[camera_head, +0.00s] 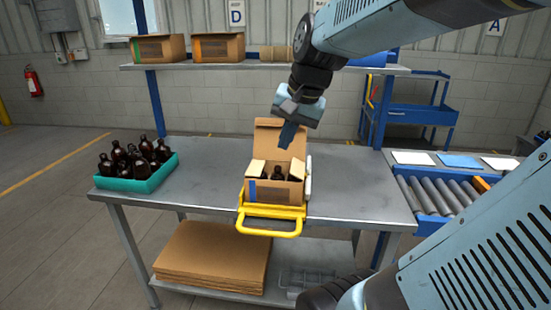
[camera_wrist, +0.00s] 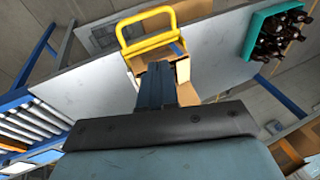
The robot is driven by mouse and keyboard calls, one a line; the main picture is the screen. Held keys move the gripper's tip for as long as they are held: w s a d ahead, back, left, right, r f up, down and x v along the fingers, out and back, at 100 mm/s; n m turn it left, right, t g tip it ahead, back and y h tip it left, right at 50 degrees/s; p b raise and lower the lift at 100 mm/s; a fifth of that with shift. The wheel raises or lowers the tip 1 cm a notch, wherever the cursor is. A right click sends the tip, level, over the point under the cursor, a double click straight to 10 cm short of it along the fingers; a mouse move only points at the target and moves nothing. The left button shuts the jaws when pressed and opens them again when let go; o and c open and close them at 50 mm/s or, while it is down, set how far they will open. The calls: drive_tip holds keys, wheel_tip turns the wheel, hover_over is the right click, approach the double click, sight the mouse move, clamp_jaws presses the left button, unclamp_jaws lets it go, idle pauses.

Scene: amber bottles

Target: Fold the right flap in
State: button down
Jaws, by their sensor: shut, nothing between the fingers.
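An open cardboard box (camera_head: 272,193) stands in a yellow frame (camera_head: 270,212) at the table's front edge, with dark bottles (camera_head: 277,174) inside. Its back flap (camera_head: 267,135) stands upright. The left flap (camera_head: 257,168) and the right flap (camera_head: 297,168) both stick up at a slant. My gripper (camera_head: 285,146) is shut and empty, pointing down above the box, in front of the back flap in the picture. I cannot tell whether it touches any flap.
A teal tray (camera_head: 140,183) of several amber bottles stands on the table (camera_head: 205,190) at left. A roller conveyor (camera_head: 440,192) lies at right. Boxes (camera_head: 160,48) sit on the rear shelf; flat cardboard (camera_head: 212,258) lies below.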

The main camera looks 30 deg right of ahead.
drive_tip(key=w+d+f+m+g+y, duration=0.1)
drive_tip(key=w+d+f+m+y, duration=0.1)
drive_tip(key=w+d+m, duration=0.75)
drive_tip(key=m, duration=0.8)
approach(293, 166)
drive_tip(key=shift+y, duration=0.4)
drive_tip(key=x, duration=0.7)
drive_tip(key=shift+d+f, duration=0.1)
drive_tip(key=shift+d, duration=0.25)
